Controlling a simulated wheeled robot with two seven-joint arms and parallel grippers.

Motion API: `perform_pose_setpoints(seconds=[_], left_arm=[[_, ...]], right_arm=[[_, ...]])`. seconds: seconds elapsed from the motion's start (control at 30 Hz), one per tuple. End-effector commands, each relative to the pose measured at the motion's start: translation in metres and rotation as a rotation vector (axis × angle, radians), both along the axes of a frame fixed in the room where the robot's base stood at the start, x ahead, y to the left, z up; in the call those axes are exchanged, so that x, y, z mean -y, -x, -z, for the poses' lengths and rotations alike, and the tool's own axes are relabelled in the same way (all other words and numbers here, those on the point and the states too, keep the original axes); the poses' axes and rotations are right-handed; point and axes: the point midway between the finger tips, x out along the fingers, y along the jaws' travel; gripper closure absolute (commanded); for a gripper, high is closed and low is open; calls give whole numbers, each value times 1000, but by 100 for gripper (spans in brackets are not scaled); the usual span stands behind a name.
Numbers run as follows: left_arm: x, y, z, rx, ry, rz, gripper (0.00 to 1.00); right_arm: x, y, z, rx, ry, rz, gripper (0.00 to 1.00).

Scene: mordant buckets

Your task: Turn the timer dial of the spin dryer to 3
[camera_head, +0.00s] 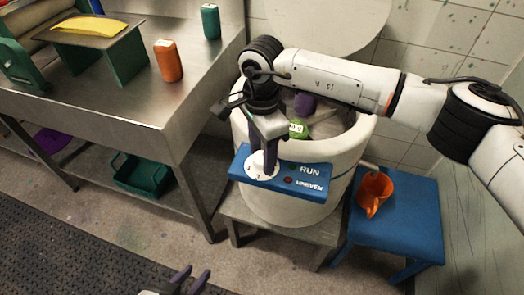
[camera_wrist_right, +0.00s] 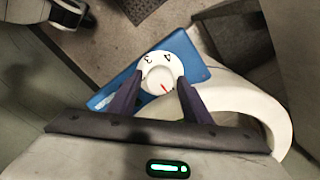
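The spin dryer (camera_head: 285,200) is a white drum with a blue panel (camera_head: 308,190) on its front, marked RUN. Its white timer dial (camera_head: 258,169) is on the panel's left part. In the right wrist view the dial (camera_wrist_right: 159,76) shows a red pointer line toward the lower right, away from the 3 and 4 at its far edge. My right gripper (camera_head: 264,158) points down at the dial. Its fingers (camera_wrist_right: 161,85) stand on either side of the knob, apparently with small gaps. My left gripper (camera_head: 190,282) is open and empty at the bottom edge.
A steel table (camera_head: 120,100) stands at left with an orange bottle (camera_head: 168,60) and a green bottle (camera_head: 210,21). An orange jug (camera_head: 373,192) is on a blue stool (camera_head: 410,225) at right. A green and a purple item lie inside the drum. The front floor is clear.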

Motion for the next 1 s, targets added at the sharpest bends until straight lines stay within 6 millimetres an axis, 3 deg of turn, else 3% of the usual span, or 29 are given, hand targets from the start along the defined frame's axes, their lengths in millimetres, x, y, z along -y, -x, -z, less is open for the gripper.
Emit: perform_pose_setpoints(seconds=[0.03, 0.2, 0.57, 1.0], left_arm=[[0, 1, 0, -1, 0, 0, 69], [0, 2, 1, -3, 0, 0, 69], [0, 2, 8, -4, 1, 0, 69], [1, 3, 35, -7, -3, 3, 69]], right_arm=[[0, 0, 0, 0, 0, 0, 64], [0, 0, 0, 0, 0, 0, 89], [0, 0, 1, 0, -1, 67, 89], [0, 0, 2, 1, -2, 422, 89]])
